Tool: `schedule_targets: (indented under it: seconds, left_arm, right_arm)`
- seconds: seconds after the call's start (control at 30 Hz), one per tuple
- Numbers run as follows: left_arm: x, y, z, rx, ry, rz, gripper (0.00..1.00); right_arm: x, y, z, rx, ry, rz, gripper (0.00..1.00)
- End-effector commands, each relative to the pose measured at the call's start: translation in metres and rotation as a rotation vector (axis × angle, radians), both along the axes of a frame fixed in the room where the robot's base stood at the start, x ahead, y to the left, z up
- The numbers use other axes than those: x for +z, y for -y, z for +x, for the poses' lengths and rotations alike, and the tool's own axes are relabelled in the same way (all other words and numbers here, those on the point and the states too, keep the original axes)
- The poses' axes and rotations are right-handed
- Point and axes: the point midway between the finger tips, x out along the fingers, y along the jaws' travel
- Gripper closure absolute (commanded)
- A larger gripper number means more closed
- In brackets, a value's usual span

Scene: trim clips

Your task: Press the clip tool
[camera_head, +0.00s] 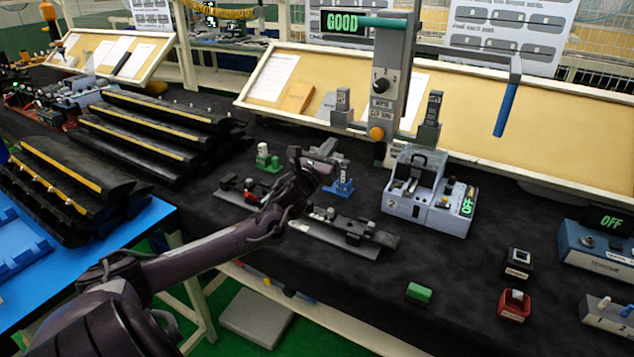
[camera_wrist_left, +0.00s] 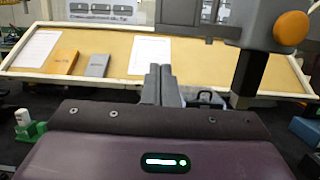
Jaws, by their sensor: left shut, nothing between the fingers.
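A grey upright press (camera_head: 385,85) with a dial, an orange knob (camera_head: 376,133) and a blue-handled lever (camera_head: 505,110) stands at the back centre. A grey boxy device (camera_head: 430,190) with an "OFF" display stands to its right. I cannot tell which of these is the clip tool. My left gripper (camera_head: 322,165) is over the black bench, left of the grey device and apart from it. Its fingers (camera_wrist_left: 158,85) are together and empty in the left wrist view. There, the orange knob (camera_wrist_left: 292,28) is at upper right. My right gripper is not in view.
Dark metal fixtures (camera_head: 345,232) and a blue-based stand (camera_head: 340,180) lie near my left gripper. A green block (camera_head: 419,293), a red button box (camera_head: 514,305) and a blue "OFF" box (camera_head: 598,245) are at right. The front middle bench is mostly clear. A display reads "GOOD" (camera_head: 342,23).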

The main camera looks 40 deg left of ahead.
Motion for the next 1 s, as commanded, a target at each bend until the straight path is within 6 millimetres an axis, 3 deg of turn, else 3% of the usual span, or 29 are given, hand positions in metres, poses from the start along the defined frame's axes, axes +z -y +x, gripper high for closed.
schedule_targets:
  seconds: [0.03, 0.07, 0.33, 0.6, 1.0]
  left_arm:
    - [-0.019, -0.006, 0.001, 0.001, -0.001, 0.001, 1.00]
    - [-0.022, -0.008, 0.000, 0.001, -0.003, 0.002, 1.00]
    - [-0.026, 0.004, -0.040, -0.002, -0.009, 0.003, 1.00]
    - [-0.033, 0.013, -0.072, -0.004, -0.009, 0.001, 1.00]
    - [-0.036, 0.018, -0.093, -0.002, -0.005, -0.001, 1.00]
  right_arm:
    - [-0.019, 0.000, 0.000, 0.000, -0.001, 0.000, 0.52]
    - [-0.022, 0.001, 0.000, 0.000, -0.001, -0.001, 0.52]
    - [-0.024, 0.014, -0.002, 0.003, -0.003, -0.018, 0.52]
    - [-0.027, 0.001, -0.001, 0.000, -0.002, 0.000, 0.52]
    - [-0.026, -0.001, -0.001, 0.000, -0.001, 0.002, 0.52]
